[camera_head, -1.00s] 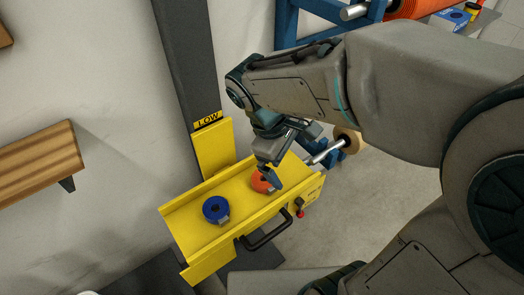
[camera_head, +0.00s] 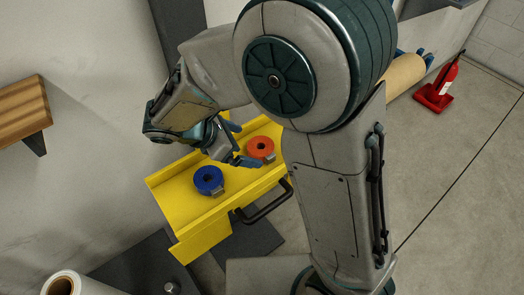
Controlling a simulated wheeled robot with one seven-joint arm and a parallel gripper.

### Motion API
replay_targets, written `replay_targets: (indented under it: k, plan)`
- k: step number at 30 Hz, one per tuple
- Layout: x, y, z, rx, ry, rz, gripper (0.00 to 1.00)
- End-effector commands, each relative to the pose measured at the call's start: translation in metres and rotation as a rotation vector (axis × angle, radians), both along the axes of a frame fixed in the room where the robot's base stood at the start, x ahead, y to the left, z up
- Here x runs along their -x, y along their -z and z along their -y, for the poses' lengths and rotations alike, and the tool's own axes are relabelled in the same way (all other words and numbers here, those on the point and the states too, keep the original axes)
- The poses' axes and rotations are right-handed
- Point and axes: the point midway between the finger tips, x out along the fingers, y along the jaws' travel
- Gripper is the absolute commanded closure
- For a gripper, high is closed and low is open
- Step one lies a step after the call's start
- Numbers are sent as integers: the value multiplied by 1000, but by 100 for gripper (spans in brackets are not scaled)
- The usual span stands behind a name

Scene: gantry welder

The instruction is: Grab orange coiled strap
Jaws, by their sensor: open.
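The orange coiled strap (camera_head: 261,148) lies on the yellow tray (camera_head: 190,220), towards its right side, with a small buckle at its lower edge. A blue coiled strap (camera_head: 209,180) lies on the same tray to its left. My gripper (camera_head: 242,145) is open just left of the orange strap, with its fingers pointing right towards it. One finger is near the strap's left edge; I cannot tell whether it touches. Nothing shows between the fingers.
A black handle (camera_head: 266,205) runs along the tray's front. A wooden shelf (camera_head: 20,113) is on the wall at left. A white roll (camera_head: 75,285) stands at lower left.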

Motion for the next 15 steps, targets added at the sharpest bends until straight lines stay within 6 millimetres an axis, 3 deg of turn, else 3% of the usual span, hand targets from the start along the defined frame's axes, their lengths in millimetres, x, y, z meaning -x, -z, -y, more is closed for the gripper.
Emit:
replay_targets:
  k: [15]
  plan:
    - [-22, 41, 35, 0, 2, -1, 0]
